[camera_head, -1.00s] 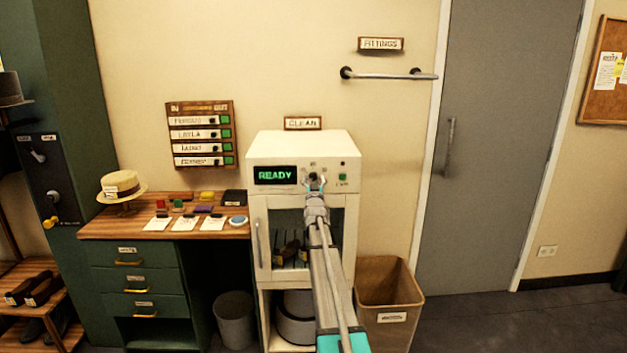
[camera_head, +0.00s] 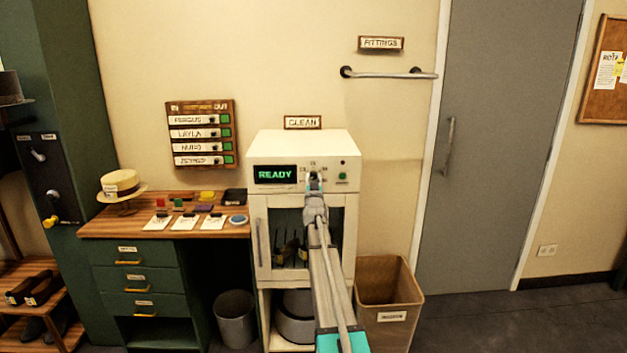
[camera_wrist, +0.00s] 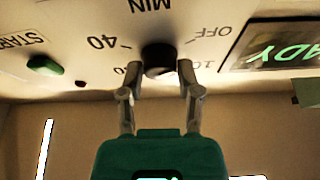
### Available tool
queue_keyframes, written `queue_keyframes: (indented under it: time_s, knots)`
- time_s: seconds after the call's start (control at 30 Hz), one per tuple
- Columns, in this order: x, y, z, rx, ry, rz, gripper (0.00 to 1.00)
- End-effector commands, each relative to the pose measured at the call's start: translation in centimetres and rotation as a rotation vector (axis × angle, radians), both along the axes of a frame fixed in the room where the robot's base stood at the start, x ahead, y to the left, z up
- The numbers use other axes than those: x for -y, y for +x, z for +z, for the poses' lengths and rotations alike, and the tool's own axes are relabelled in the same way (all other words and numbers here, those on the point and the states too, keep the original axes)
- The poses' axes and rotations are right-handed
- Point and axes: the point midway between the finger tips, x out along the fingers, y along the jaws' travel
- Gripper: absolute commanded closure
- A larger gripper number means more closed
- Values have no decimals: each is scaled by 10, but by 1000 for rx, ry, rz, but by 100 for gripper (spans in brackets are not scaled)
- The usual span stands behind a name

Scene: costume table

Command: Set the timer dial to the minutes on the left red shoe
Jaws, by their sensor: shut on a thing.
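The timer dial (camera_wrist: 160,58) is a dark round knob on the white cabinet's (camera_head: 252,147) front panel. In the wrist view the panel appears upside down, with MIN, 40, OFF and partly hidden numbers around the dial. My gripper (camera_wrist: 161,72) has one finger on each side of the dial and is shut on it. The dial's pointer cannot be made out. In the head view my gripper (camera_head: 314,184) covers most of the dial. The display (camera_head: 275,174) reads READY. No red shoe can be made out; dark shapes show behind the cabinet's glass door.
A green START button (camera_wrist: 45,66) is beside the dial. A desk (camera_head: 100,231) with cards and a straw hat (camera_head: 121,181) stands to the left. A bin (camera_head: 388,290) stands right of the cabinet. Brown shoes (camera_head: 42,288) sit on a rack at far left.

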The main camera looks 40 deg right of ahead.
Motion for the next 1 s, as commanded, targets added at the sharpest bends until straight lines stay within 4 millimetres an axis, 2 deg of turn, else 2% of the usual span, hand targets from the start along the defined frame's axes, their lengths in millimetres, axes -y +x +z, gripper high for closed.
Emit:
queue_keyframes:
  time_s: [0.37, 1.0]
  knots:
    - [0, 2, 2, 123, 177, 0, 100]
    - [-1, 3, 4, 422, 618, -2, 100]
